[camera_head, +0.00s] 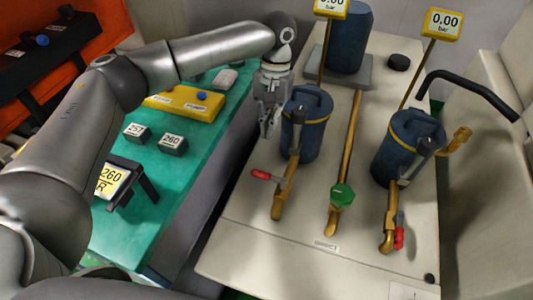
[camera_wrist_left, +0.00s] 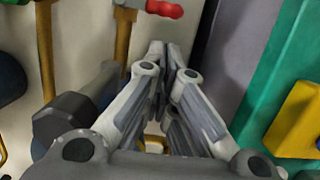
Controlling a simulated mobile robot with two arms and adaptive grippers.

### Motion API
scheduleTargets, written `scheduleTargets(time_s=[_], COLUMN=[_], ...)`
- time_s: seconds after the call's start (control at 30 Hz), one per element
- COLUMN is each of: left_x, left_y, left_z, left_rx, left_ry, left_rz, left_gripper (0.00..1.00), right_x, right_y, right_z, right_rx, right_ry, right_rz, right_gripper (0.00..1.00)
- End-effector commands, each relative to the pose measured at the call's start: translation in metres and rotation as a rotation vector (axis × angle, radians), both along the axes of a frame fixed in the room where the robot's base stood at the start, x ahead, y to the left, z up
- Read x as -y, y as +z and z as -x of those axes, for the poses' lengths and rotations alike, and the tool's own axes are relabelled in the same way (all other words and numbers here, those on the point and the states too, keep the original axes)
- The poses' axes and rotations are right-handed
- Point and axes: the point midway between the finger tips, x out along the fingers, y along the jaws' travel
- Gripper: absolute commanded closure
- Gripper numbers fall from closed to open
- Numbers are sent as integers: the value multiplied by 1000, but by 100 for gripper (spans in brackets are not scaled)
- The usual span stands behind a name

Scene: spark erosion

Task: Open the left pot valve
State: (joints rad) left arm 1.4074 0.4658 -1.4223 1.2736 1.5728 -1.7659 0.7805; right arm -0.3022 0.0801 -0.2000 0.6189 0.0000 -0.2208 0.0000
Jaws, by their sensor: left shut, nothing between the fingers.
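The left pot (camera_head: 305,135) is a blue lidded vessel on the pale bench. A brass pipe (camera_head: 283,198) runs from it toward the near side. The left pot valve has a red handle (camera_head: 262,175) that points left, crosswise to the pipe. In the left wrist view the red handle (camera_wrist_left: 163,9) is at the top edge, beyond the fingertips. My left gripper (camera_head: 267,133) is shut and empty, beside the left pot's left side and above the handle in the picture. Its fingers (camera_wrist_left: 165,48) also show in the left wrist view, apart from the handle. My right gripper is not in view.
A green knob (camera_head: 342,194) sits on the middle brass pipe. The right pot (camera_head: 408,145) has its own red-handled valve (camera_head: 399,238). Two yellow pressure displays (camera_head: 441,23) stand on thin posts. A green table (camera_head: 190,155) with labelled blocks lies to the left.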

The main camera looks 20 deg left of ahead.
Motion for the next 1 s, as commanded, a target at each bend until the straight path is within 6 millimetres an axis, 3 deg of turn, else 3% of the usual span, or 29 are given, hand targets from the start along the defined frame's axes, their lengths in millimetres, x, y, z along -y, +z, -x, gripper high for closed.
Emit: scheduleTargets(time_s=[0.17,0.6,1.0], left_x=[-1,-1,-1], left_y=[-14,-85,-98], left_z=[4,21,23], left_rx=[-2,-2,-1], left_ry=[0,1,0], left_rz=[-1,-1,-1], left_gripper=[100,100,100], right_x=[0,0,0], right_y=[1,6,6], right_z=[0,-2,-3], right_rx=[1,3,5], right_ry=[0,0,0], right_rz=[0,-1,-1], right_gripper=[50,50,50])
